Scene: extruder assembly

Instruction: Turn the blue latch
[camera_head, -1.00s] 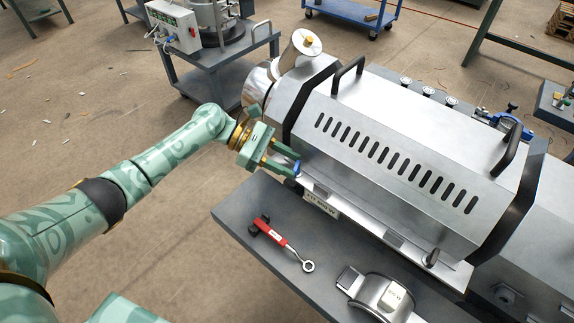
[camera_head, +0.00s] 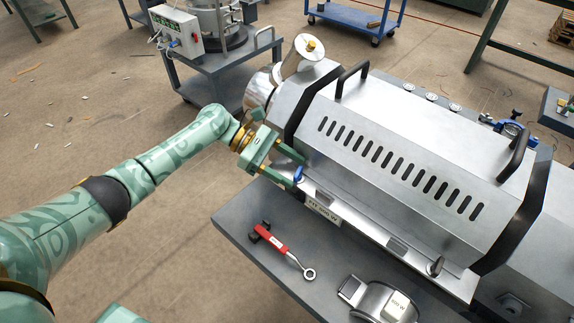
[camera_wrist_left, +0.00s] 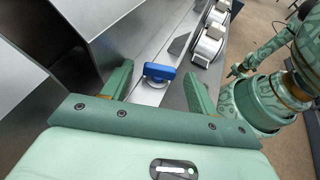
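The blue latch (camera_head: 299,174) is on the lower front edge of the silver extruder housing (camera_head: 400,150), near its left end. My left gripper (camera_head: 297,172) is at the latch, with one finger on either side of it. In the left wrist view the blue latch (camera_wrist_left: 160,72) lies crosswise between the two spread green fingers of the left gripper (camera_wrist_left: 158,73). Gaps show on both sides, so the gripper looks open and not clamped. A green arm of mine shows at the right of the wrist view, with a small dark end that may be my right gripper (camera_wrist_left: 238,70).
A grey table (camera_head: 250,195) below the housing holds a red-handled wrench (camera_head: 272,238) and a metal heater band (camera_head: 385,301). A small dark lever (camera_head: 436,266) stands at the housing's lower right. A cart with a control box (camera_head: 177,30) stands behind.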

